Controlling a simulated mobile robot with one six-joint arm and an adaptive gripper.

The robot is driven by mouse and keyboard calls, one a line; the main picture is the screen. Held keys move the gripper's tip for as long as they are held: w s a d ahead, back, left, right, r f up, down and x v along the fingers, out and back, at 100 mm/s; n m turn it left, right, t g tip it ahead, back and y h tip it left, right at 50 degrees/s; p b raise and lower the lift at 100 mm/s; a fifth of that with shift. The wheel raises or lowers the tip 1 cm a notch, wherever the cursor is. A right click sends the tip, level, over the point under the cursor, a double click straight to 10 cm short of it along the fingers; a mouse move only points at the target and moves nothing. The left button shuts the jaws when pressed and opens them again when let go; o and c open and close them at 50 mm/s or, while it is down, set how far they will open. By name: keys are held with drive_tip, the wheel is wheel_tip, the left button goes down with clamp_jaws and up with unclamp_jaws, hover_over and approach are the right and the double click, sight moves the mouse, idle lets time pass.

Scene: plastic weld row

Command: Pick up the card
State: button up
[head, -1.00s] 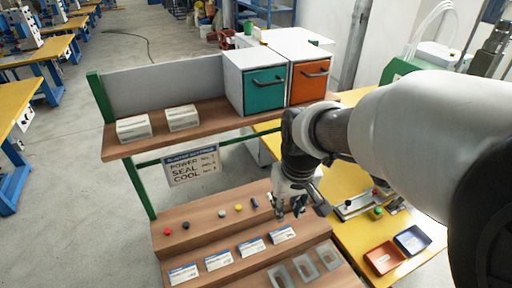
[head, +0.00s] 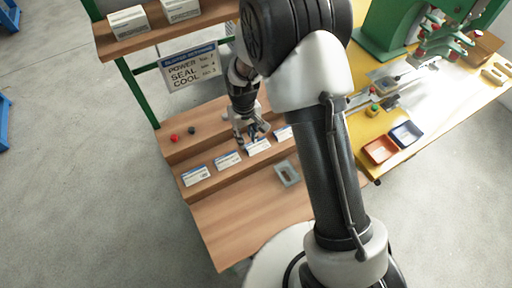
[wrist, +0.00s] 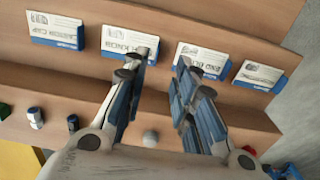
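Several white cards with blue edges stand in a row on the wooden step. In the head view they run from the left card (head: 195,176) past the second (head: 227,160) and third (head: 258,146) to the right card (head: 284,132). My gripper (head: 252,133) is just behind the third card. In the wrist view my gripper (wrist: 158,70) is open, with nothing between its blue-padded fingers. One fingertip overlaps the lower edge of a card (wrist: 130,43); I cannot tell if they touch.
A red knob (head: 175,138) and a dark piece (head: 192,130) sit on the upper step; a pale ball (wrist: 150,137) lies below my fingers in the wrist view. A grey tray (head: 287,173) is on the lower board. A sign (head: 190,68) hangs under the shelf (head: 155,37).

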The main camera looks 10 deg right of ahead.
sight(247, 150)
drive_tip(key=f, duration=0.2)
drive_tip(key=f+b, duration=0.1)
drive_tip(key=f, duration=0.2)
drive_tip(key=f+b, duration=0.1)
drive_tip(key=f, duration=0.2)
drive_tip(key=shift+w+f, duration=0.2)
drive_tip(key=shift+w, duration=0.1)
drive_tip(key=shift+r, duration=0.1)
drive_tip(key=shift+c, duration=0.3)
clamp_jaws()
